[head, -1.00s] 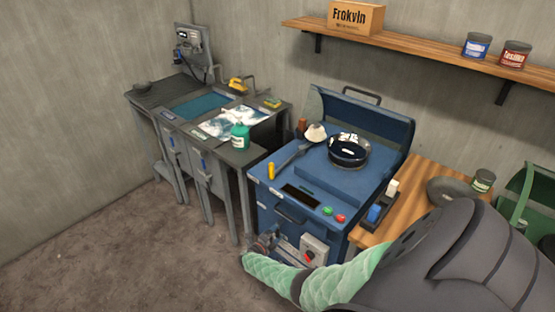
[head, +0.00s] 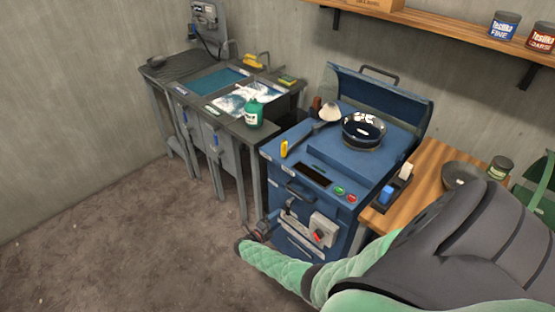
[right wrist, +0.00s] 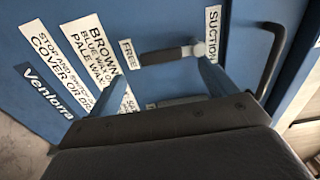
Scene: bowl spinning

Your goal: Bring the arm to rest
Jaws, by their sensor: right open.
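My right arm comes in from the lower right in a padded green and grey sleeve. A dark lever with a grey knob (right wrist: 197,48) lies just beyond the fingertips, between the FREE and SUCTION labels. I cannot tell whether a finger touches it. My left gripper is not in view.
A black bowl (head: 363,129) sits on top of the machine, in front of its raised lid (head: 378,100). A sink bench (head: 178,80) stands left. The floor at lower left is clear.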

